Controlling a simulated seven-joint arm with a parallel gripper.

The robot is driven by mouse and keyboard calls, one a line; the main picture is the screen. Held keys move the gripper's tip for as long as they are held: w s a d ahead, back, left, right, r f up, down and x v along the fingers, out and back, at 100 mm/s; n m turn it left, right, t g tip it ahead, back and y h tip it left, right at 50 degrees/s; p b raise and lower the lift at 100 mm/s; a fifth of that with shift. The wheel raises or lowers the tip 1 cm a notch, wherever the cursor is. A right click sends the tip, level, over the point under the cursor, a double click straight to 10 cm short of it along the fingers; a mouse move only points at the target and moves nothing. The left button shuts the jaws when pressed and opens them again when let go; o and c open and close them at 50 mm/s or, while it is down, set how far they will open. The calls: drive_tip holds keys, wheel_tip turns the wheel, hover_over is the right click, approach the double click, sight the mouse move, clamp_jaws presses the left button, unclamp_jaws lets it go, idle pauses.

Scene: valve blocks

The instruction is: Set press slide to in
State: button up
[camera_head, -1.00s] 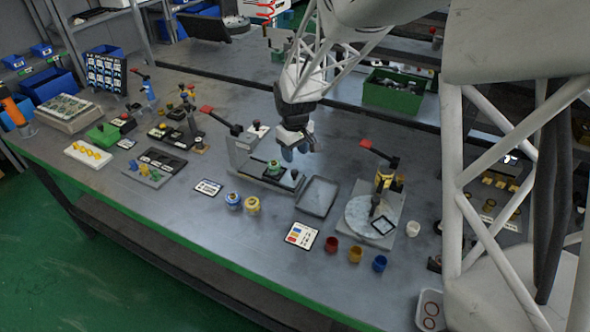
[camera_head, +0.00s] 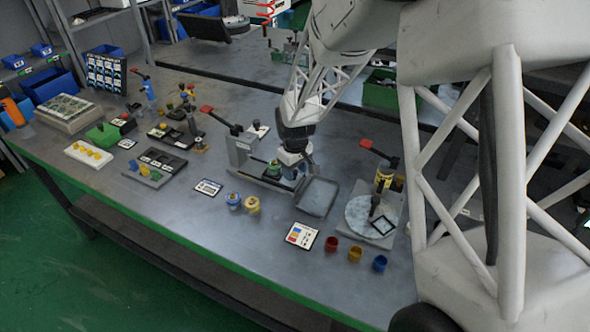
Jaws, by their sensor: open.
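The press (camera_head: 241,150) stands mid-bench, a grey upright on a flat base with a long black lever ending in a red grip (camera_head: 206,109) to the upper left. A green round piece (camera_head: 273,168) sits on the slide area of the press base. My gripper (camera_head: 291,172) is low at the right end of the press base, right beside the slide area. Its jaws are open. The gripper hides the right end of the slide, and I cannot tell whether it touches it.
A grey tray (camera_head: 319,197) lies just right of the gripper. A second lever station with a round disc (camera_head: 366,214) stands further right. Blue (camera_head: 233,200) and yellow (camera_head: 252,204) round pieces and a white card (camera_head: 302,235) lie in front. The bench front is mostly clear.

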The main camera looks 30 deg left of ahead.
sight(282, 174)
clamp_jaws()
drive_tip(key=shift+a, duration=2.25)
unclamp_jaws()
drive_tip(key=shift+r, duration=0.15)
wheel_tip(282, 174, up, 8)
drive_tip(key=shift+f, duration=0.2)
